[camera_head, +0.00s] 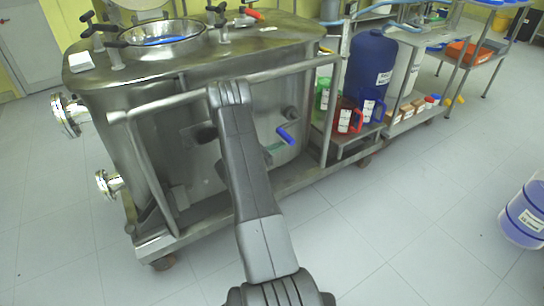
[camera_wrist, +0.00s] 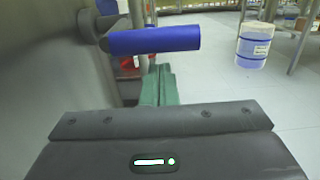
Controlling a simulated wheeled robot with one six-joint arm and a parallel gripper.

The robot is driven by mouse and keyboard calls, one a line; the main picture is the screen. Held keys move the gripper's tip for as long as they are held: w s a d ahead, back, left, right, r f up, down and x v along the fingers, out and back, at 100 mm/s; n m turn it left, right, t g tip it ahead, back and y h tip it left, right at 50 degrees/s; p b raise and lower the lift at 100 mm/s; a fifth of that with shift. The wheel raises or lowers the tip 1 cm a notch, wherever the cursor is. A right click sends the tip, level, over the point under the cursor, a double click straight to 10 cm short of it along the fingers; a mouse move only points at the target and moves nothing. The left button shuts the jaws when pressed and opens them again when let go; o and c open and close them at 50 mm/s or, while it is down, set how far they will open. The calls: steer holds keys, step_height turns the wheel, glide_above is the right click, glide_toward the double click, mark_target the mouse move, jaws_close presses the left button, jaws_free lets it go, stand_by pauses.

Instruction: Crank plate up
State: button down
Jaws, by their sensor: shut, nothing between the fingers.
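A crank with a blue handle (camera_head: 287,135) sticks out from the side of the steel reactor tank (camera_head: 170,100). In the wrist view the blue handle (camera_wrist: 155,40) lies level across the upper middle, its grey hub at the left against the tank wall. My gripper has green fingers (camera_wrist: 159,85), closed together and empty, pointing ahead just below the handle in the picture. In the head view the green fingertips (camera_head: 277,147) show just left of and below the handle, mostly behind my arm. I cannot tell whether they touch it. I cannot make out the plate.
A steel frame rail (camera_head: 300,67) runs around the tank near my arm. To the right, a low shelf holds red (camera_head: 347,117) and blue jugs (camera_head: 373,107) and a large blue drum (camera_head: 371,62). A blue-and-white container (camera_head: 524,212) stands at the far right. The floor between is clear.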

steer(key=shift+w+d+r, duration=0.1)
steer(key=shift+d+r, duration=0.05)
steer(key=shift+r, duration=0.5)
steer(key=shift+r, duration=0.1)
steer(key=shift+r+p, duration=0.3)
steer(key=shift+p, duration=0.05)
